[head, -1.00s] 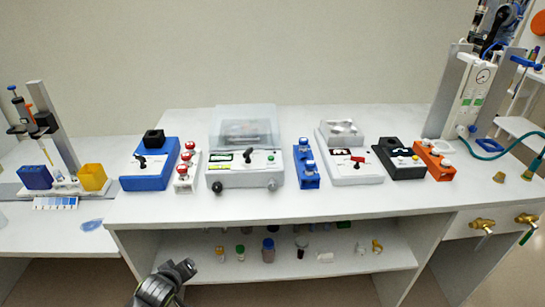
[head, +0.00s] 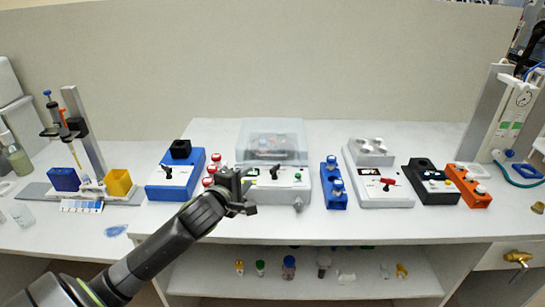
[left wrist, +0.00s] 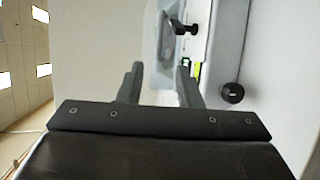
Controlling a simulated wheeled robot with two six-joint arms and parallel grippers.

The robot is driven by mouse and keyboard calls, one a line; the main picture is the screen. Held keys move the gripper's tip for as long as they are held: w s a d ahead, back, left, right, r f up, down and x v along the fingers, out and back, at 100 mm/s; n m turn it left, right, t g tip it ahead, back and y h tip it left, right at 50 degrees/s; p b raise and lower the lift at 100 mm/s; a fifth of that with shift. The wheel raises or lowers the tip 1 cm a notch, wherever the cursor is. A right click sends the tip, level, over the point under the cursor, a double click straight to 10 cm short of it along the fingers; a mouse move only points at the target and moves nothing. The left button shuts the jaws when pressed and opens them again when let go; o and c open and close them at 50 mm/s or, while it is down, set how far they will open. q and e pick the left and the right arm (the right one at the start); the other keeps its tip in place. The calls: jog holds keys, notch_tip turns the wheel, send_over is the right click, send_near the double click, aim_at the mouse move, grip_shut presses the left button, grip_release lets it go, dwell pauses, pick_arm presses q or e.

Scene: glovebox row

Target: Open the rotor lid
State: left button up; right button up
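The centrifuge (head: 285,198) is a white box in the middle of the bench, with a see-through bluish lid (head: 272,128) over its back part. The rotor shows only dimly through it, so I cannot make out its own lid. The front panel has a black lever (head: 275,171) and a green button (head: 298,177). My left gripper (head: 248,192) is open and empty, in front of the machine's left front corner. In the left wrist view, the open fingers (left wrist: 158,82) point toward the centrifuge, whose black lever (left wrist: 181,27) and dark knob (left wrist: 232,92) show. My right gripper is out of view.
A blue device (head: 175,180) and a white rack of red-capped vials (head: 209,181) stand left of the centrifuge. A blue rack (head: 333,190), a white device with a red lever (head: 382,190) and a black block (head: 430,187) stand right. Small bottles line the shelf below.

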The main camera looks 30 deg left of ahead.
aim_at(272, 156)
pick_arm(q)
jog(key=p+x, duration=0.1)
jog(key=x, duration=1.6)
jog(key=shift+w, duration=0.15)
grip_shut()
